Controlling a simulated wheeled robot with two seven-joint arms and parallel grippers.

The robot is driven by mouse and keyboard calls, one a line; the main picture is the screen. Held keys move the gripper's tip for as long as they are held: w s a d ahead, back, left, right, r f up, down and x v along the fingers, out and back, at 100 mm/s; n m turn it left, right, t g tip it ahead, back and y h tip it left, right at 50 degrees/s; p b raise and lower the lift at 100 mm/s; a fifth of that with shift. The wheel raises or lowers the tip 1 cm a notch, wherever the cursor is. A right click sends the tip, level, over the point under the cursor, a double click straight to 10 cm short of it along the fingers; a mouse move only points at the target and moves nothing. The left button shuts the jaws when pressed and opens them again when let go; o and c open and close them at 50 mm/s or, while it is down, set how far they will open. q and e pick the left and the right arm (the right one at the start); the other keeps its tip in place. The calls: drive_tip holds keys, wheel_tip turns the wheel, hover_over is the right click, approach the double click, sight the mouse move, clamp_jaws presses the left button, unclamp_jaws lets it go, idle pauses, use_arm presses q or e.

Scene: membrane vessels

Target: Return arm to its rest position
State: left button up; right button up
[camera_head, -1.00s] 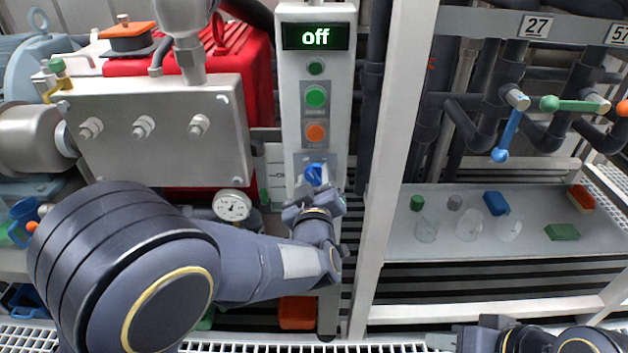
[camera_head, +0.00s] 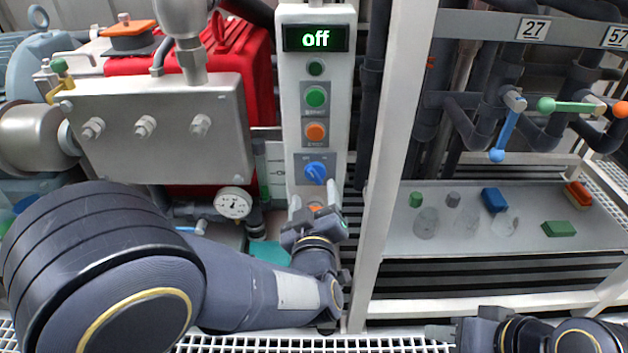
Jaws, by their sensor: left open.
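My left gripper (camera_head: 315,204) is open and empty, with its fingers pointing up in front of the lower part of the white control column. It is just below the blue rotary knob (camera_head: 315,172), and apart from it. My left arm (camera_head: 240,275) reaches in from the lower left. My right gripper (camera_head: 440,333) is at the bottom edge, pointing left; whether its jaws are open cannot be made out.
A green button (camera_head: 315,97) and an orange button (camera_head: 315,132) sit above the knob. A white post (camera_head: 385,180) stands right of the column. A shelf (camera_head: 400,240) holds glass vessels and small coloured blocks. A pressure gauge (camera_head: 232,204) is left of the column.

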use_arm(q)
drive_tip(key=shift+s, duration=0.9)
drive_tip(key=s+a+m+g+h, duration=0.25)
drive_tip(key=a+g+h, duration=0.35)
drive_tip(key=a, duration=0.3)
drive_tip(key=s+a+f+m+g+y, duration=0.1)
drive_tip(key=s+a+f+g, duration=0.15)
drive_tip(key=s+a, duration=0.55)
drive_tip(key=s+a+f+m+g+y, duration=0.1)
drive_tip(key=s+a+f+g, duration=0.2)
drive_tip(key=s, duration=0.8)
wheel_tip(320, 180, up, 38)
drive_tip(key=p, duration=3.6)
drive_tip(key=shift+s+a+g+p, duration=0.15)
drive_tip(key=shift+s+g+p, duration=0.25)
drive_tip(key=shift+s+g, duration=0.05)
drive_tip(key=shift+f, duration=0.15)
